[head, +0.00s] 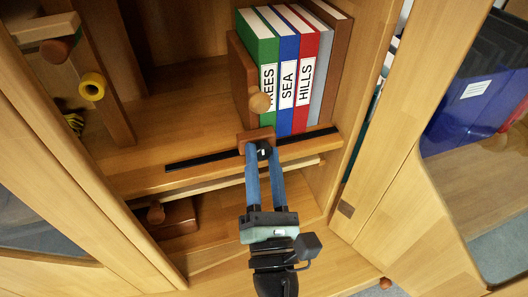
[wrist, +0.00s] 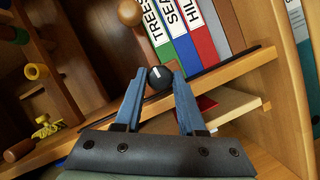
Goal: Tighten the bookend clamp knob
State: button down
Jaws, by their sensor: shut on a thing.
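The black clamp knob (wrist: 159,77) with a white mark sits between the tips of my gripper (wrist: 159,84), which is shut on it in the wrist view. In the head view my gripper (head: 263,160) reaches up with two blue fingers to the small wooden clamp block (head: 256,135) at the shelf's front edge. The knob is mostly hidden by the fingers there. The brown wooden bookend (head: 241,80) stands upright against the left side of the books, with a round wooden ball (head: 260,103) on its front.
Upright books (head: 287,75) in green, blue, red, grey and brown stand right of the bookend. A black strip (head: 190,162) runs along the shelf edge. A pale wooden rail (head: 225,183) lies below it. Yellow and wooden pegs (head: 93,86) stick out at left. Cabinet doors stand on both sides.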

jog(key=shift+m+h, duration=0.3)
jog(key=shift+m, duration=0.5)
jog(key=shift+m+p, duration=0.3)
jog(key=shift+p, duration=0.05)
jog(key=c, duration=0.5)
grip_release()
